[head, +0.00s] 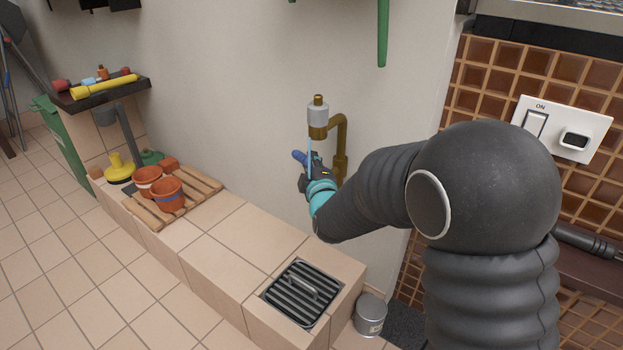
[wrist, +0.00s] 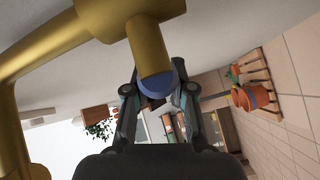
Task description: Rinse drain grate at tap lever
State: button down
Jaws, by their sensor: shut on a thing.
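The tap (head: 318,115) is brass with a white collar and stands against the wall on a bent brass pipe. Its lever has a blue end (head: 299,157) that sticks out left of my gripper (head: 312,172). In the wrist view the blue-tipped lever (wrist: 152,52) comes down between my two fingers (wrist: 160,105), which are shut on it. A thin pale-blue vertical streak shows under the tap; I cannot tell if it is water. The drain grate (head: 302,291), dark and slatted with a raised handle, lies in the tiled ledge, below and apart from my gripper.
A wooden slat rack (head: 155,212) with orange pots (head: 168,193) stands on the ledge (head: 225,255) at left. A metal can (head: 370,314) stands on the floor by the ledge's right end. A wall switch plate (head: 562,130) is at right. The ledge between rack and grate is clear.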

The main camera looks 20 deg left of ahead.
jog(key=shift+r+m+t+b, duration=0.3)
jog(key=shift+m+b, duration=0.1)
jog(key=shift+b, duration=0.55)
jog(key=c, duration=1)
grip_release()
jog(key=shift+o, duration=0.2)
jog(key=shift+s+d, duration=0.1)
jog(key=v, duration=1.2)
jog(key=shift+f, duration=0.15)
jog(key=shift+c, duration=0.6)
